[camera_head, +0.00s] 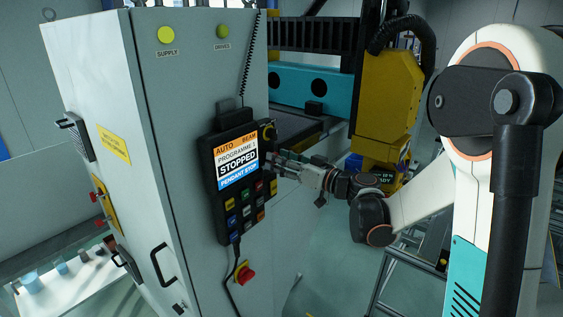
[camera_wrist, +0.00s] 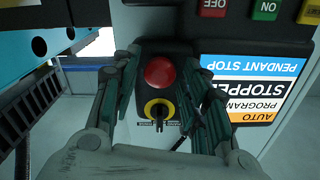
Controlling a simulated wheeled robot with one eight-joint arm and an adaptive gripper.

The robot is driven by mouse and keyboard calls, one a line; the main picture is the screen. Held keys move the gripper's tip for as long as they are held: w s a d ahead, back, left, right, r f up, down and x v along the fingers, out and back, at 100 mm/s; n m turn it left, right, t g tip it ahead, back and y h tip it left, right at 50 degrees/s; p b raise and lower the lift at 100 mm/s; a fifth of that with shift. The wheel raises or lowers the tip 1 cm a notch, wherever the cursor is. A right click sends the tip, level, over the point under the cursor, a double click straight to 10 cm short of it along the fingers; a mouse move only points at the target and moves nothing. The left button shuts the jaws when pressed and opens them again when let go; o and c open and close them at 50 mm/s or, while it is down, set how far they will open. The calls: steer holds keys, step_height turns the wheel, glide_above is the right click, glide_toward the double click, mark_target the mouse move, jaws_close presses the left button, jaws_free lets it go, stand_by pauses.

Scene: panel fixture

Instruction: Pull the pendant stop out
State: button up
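The dark pendant (camera_head: 232,203) hangs on the front of the grey cabinet. Its screen (camera_head: 238,161) reads STOPPED and PENDANT STOP. In the wrist view, upside down, the red round stop button (camera_wrist: 160,71) sits on the pendant beside the screen (camera_wrist: 250,90). A yellow-ringed key switch (camera_wrist: 159,111) is near it. My gripper (camera_head: 274,165) is at the pendant's right edge. In the wrist view my gripper (camera_wrist: 165,72) is open, with one finger on each side of the button and gaps showing. The button is not clearly visible in the head view.
Coloured keys (camera_head: 246,201) lie below the screen. A red rotary switch (camera_head: 244,275) is on the cabinet (camera_head: 190,90) below the pendant, near its hanging cable. A yellow machine head (camera_head: 388,98) and a teal beam (camera_head: 325,87) stand behind my arm.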

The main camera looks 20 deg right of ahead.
jaws_close()
steer(key=shift+b+v, duration=0.45)
steer(key=shift+v, duration=0.5)
steer(key=shift+o, duration=2.4)
jaws_free()
steer(key=v, duration=1.2)
